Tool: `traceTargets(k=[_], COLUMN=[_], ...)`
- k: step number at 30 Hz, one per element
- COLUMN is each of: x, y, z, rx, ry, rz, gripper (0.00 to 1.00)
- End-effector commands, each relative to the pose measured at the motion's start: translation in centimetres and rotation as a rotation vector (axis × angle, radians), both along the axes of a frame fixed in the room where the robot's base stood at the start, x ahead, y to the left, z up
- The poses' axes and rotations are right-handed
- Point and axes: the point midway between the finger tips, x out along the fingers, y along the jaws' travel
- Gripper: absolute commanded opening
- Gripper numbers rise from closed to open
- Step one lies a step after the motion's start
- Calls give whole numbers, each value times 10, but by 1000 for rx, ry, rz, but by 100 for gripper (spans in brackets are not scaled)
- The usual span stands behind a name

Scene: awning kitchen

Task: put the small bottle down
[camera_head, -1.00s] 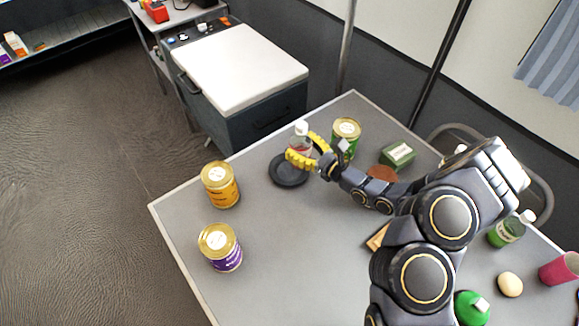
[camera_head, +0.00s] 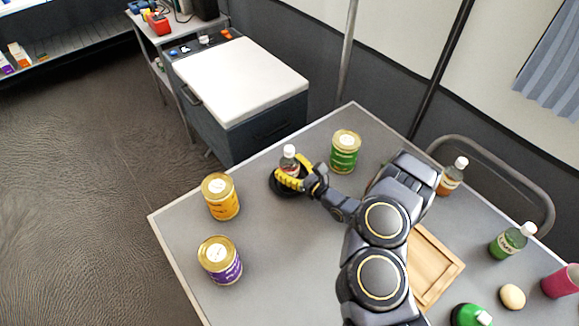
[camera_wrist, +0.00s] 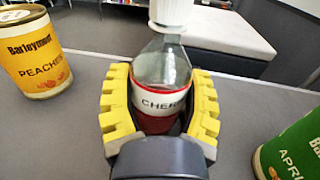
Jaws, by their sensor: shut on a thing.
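The small bottle (camera_head: 289,157) is clear with a white cap and a red-edged white label; in the wrist view the bottle (camera_wrist: 160,70) stands upright and its label starts with "CHER". My gripper (camera_head: 289,180), with yellow ridged fingers, is shut around it; the fingers (camera_wrist: 160,108) press on both sides in the wrist view.
An orange peach can (camera_head: 222,198) and a purple can (camera_head: 221,262) stand to the left; a green apricot can (camera_head: 344,153) stands to the right. A wooden board (camera_head: 432,268), a brown bottle (camera_head: 452,178) and a green bottle (camera_head: 511,241) are farther right. The grey table between is clear.

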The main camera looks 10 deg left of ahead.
Motion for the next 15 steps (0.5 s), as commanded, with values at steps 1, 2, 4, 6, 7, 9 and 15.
traceTargets(k=[1, 2, 4, 6, 7, 9, 15], x=[0, 0, 0, 0, 0, 0, 0], y=[0, 0, -1, 0, 0, 0, 0], z=[-5, -6, -5, -5, -5, -5, -7], rx=[-1, -1, 1, 2, 2, 2, 2], ry=[0, -1, -2, -3, -3, -3, -3], rz=[1, 0, -1, -1, -1, -1, -1], gripper=[20, 20, 20, 20, 20, 20, 82])
